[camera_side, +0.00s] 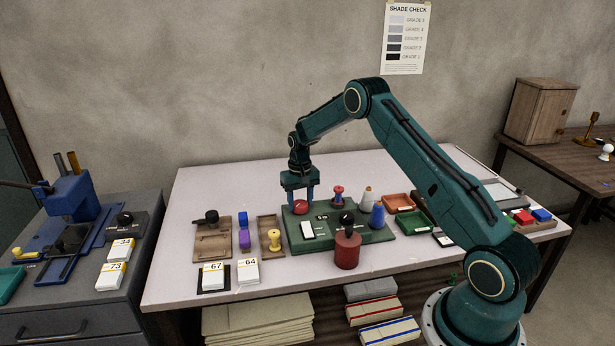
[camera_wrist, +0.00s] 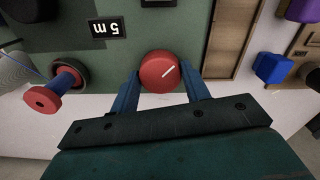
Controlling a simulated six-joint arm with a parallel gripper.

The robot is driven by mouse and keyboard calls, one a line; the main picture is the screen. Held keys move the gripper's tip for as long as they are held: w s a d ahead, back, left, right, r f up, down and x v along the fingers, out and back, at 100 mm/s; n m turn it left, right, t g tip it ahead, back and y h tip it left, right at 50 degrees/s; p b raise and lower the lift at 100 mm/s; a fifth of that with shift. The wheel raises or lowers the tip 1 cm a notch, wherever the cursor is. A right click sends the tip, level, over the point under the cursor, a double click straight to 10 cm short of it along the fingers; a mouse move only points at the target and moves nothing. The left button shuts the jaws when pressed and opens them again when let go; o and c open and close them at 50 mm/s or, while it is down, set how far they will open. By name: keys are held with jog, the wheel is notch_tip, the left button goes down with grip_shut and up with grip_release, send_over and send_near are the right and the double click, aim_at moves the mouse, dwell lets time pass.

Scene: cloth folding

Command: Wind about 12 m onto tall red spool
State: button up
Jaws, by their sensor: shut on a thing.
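A red spool with blue on its core (camera_side: 338,192) stands on the green winder box (camera_side: 385,236), right of my gripper (camera_side: 301,196). In the wrist view the red-flanged spool (camera_wrist: 42,98) is at the left, with a thin blue thread running near it. My gripper (camera_wrist: 160,90) is shut on a round red knob (camera_wrist: 158,72) with a white pointer line, on the winder box. The knob also shows between the fingers in the side view (camera_side: 301,208).
A blue cone (camera_side: 377,216) and a pale cone (camera_side: 367,197) stand right of the spool. A red canister with a black top (camera_side: 347,250) stands in front of the winder. Wooden trays (camera_side: 211,238) and number cards (camera_side: 247,271) lie to the left.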

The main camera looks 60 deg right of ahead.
aim_at(300, 203)
jog(key=shift+m, duration=0.5)
jog(key=o, duration=1)
jog(key=shift+r, duration=0.1)
notch_tip(300, 203, up, 14)
jog(key=shift+f, duration=0.15)
dwell(0.7)
